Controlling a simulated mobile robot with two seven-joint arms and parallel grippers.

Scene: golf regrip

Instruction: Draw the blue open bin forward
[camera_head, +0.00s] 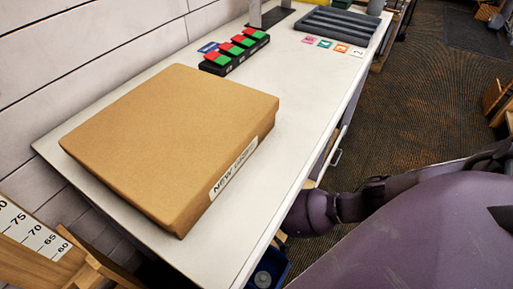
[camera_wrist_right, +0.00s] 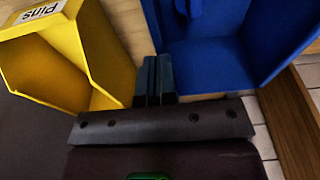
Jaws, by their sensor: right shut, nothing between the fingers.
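The blue open bin (camera_wrist_right: 222,65) fills the upper right of the right wrist view, with its inside facing me. In the head view a small part of a blue bin (camera_head: 277,262) shows below the table's front edge, with a round pale thing in it. My right gripper (camera_wrist_right: 155,72) is shut and empty. Its dark fingertips are close to the blue bin's left wall, against a pale wooden surface behind; I cannot tell whether they touch the bin. In the head view the right gripper is hidden below my purple arm. My left gripper is not in view.
A yellow bin (camera_wrist_right: 55,70) labelled "Pins" stands left of the fingers. A brown box (camera_head: 170,140) lies on the white table (camera_head: 300,95), with red-green blocks (camera_head: 236,49) and a dark grey tray (camera_head: 340,24) farther back. A wooden scale board (camera_head: 35,235) is lower left.

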